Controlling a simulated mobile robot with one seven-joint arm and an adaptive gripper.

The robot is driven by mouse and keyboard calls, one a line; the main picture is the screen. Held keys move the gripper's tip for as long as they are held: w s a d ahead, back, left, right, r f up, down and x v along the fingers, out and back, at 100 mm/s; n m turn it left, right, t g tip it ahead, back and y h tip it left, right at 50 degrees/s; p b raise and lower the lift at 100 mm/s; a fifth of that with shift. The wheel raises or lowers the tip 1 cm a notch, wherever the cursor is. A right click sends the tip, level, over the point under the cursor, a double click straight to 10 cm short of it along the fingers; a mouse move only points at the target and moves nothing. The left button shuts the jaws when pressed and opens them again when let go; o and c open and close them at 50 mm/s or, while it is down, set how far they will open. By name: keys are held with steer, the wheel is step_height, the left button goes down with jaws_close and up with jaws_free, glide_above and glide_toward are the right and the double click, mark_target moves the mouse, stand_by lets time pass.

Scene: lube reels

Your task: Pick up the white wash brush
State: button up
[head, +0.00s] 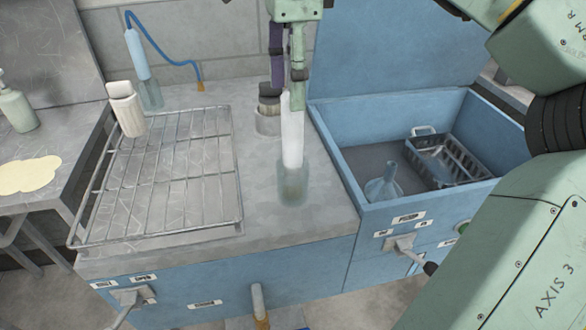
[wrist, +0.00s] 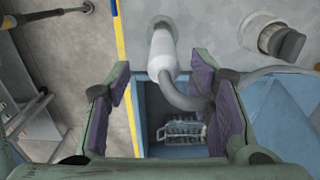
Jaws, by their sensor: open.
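The white wash brush (head: 292,132) is a pale cylinder standing nearly upright in a clear holder (head: 293,185) near the counter's front right. In the wrist view the brush (wrist: 163,50) has a thick grey curved hose or handle (wrist: 185,97) that runs back between my fingers. My gripper (head: 288,82) is above the brush, pointing down, with purple finger pads. In the wrist view my gripper (wrist: 163,75) is open, with the brush between and just beyond its fingertips. I cannot tell whether a pad touches it.
A wire rack (head: 170,170) covers the counter's left. A pale blue brush (head: 138,55) with a blue hose stands behind it. A dark-topped cylinder (head: 268,108) is close behind the white brush. A blue open bin (head: 360,160) at right holds a funnel (head: 384,186) and a metal basket (head: 447,160).

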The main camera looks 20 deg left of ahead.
mark_target(292, 123)
steer(key=f, duration=0.7)
steer(key=shift+w+f, duration=0.2)
steer(key=shift+c, duration=0.5)
jaws_close()
